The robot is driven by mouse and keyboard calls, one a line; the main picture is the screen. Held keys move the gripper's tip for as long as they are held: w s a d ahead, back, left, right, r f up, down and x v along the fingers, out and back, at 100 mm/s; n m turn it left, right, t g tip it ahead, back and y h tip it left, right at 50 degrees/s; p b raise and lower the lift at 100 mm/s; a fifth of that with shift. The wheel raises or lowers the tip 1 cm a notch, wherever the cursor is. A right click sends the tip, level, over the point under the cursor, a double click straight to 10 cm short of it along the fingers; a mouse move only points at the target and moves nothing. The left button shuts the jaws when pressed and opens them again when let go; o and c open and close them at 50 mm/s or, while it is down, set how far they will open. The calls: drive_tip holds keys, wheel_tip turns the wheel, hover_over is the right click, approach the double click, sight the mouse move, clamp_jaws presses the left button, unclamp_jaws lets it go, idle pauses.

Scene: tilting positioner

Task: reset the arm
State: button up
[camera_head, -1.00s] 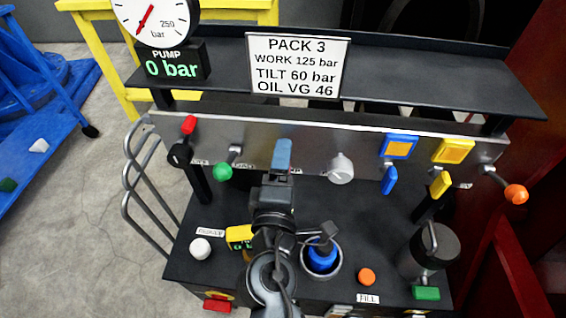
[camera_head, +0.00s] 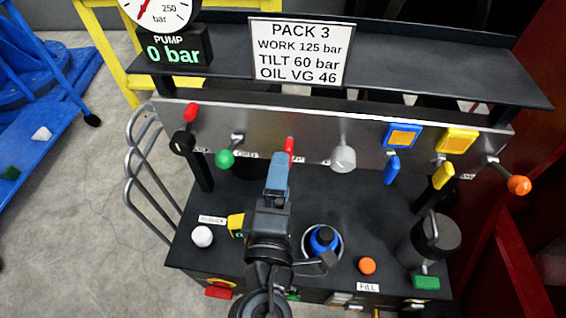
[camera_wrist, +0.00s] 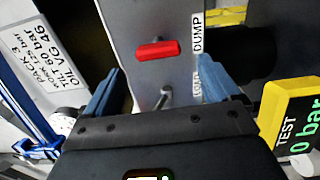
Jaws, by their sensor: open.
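My gripper (camera_head: 279,163) is in front of the pump pack's metal panel (camera_head: 315,140), fingers pointing at it. Its blue fingers are open in the wrist view (camera_wrist: 158,82), with nothing held between them. A red handle (camera_wrist: 157,49) lies beyond the fingertips, beside a label reading DUMP. The same red handle (camera_head: 289,147) shows just above the fingertips in the head view. A metal stem shows below the handle in the wrist view. The handle appears clear of both fingers. My wrist and forearm hide part of the deck below.
A sign shelf (camera_head: 430,75) overhangs the panel. Side rails (camera_head: 133,185) stand at left.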

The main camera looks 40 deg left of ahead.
drive_tip(key=shift+s+d, duration=0.3)
drive_tip(key=shift+s, duration=0.25)
drive_tip(key=shift+d, duration=0.1)
